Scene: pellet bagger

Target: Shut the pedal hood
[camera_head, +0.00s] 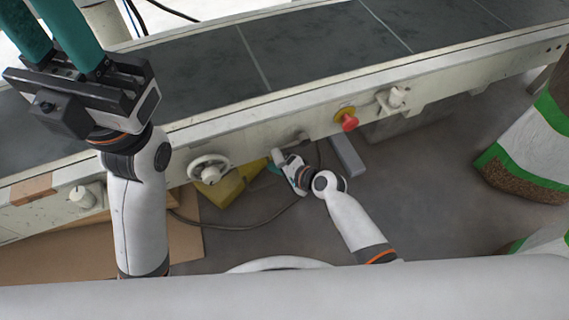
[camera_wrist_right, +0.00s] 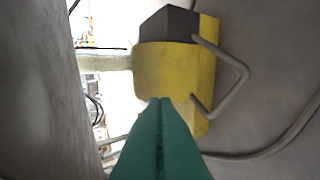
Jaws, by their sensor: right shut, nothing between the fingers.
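The yellow foot pedal unit (camera_head: 226,191) sits on the floor under the conveyor's near edge, partly hidden by the conveyor. In the right wrist view its yellow hood part (camera_wrist_right: 175,72) stands ahead, with a dark grey block (camera_wrist_right: 168,27) and a bent wire loop (camera_wrist_right: 240,78) on it. I cannot tell the hood's exact angle. My right gripper (camera_head: 273,163) is beside the unit, on its right; its teal fingers (camera_wrist_right: 162,102) are shut and empty, overlapping the yellow part's lower edge in view. Contact is unclear. My left gripper (camera_head: 55,25) is open and empty above the conveyor.
The conveyor (camera_head: 310,45) crosses above the pedal, with a handwheel (camera_head: 208,168) and a red stop button (camera_head: 348,122) on its side. A cable (camera_head: 245,227) lies on the floor. Cardboard (camera_head: 60,258) lies left; sacks (camera_head: 530,150) stand right.

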